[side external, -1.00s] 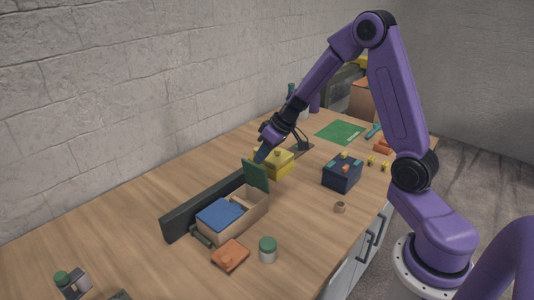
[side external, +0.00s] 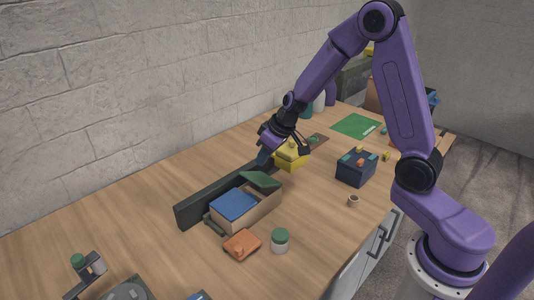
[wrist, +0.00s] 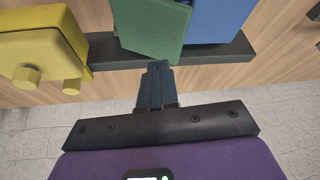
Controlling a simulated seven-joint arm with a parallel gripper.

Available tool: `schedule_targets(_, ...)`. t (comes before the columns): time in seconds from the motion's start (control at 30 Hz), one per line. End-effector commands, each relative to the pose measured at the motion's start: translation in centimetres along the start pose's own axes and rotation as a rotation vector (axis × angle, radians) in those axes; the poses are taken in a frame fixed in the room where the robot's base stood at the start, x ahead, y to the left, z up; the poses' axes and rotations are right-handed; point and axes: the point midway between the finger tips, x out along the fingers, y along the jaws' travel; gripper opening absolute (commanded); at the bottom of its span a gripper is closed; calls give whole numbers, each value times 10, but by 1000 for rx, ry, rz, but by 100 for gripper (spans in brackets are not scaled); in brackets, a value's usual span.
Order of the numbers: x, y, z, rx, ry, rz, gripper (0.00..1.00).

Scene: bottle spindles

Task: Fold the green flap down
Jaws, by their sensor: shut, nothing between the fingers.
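The green flap (side external: 260,179) is hinged on the far end of the small cardboard box (side external: 262,214) and leans inward over it, its free edge still raised. The blue flap (side external: 234,204) lies over the near part of the box. My gripper (side external: 262,161) is shut and empty, fingers pointing down, just behind the green flap. In the wrist view the shut fingertips (wrist: 158,68) are close to the green flap (wrist: 155,28); I cannot tell whether they touch it. The blue flap (wrist: 218,20) is beside it there.
A long dark rail (side external: 200,205) runs behind the box. A yellow box with knobs (side external: 291,157) stands close to my gripper. A dark blue box (side external: 355,172), an orange block (side external: 242,244) and a green-lidded jar (side external: 280,240) stand nearby. The left tabletop is largely clear.

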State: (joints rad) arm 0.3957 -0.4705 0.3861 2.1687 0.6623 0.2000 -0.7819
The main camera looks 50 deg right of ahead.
Motion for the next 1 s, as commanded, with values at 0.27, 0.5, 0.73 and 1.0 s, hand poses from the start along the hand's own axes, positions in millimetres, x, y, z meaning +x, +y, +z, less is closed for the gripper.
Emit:
schedule_targets(0.27, 18, -27, 2, -3, -4, -2, 0)
schedule_targets(0.5, 39, -47, 6, -2, -3, -2, 0)
schedule_targets(0.73, 57, -58, 12, 0, -2, 0, 0)
schedule_targets(1.0, 72, -65, 16, -1, -1, -1, 0)
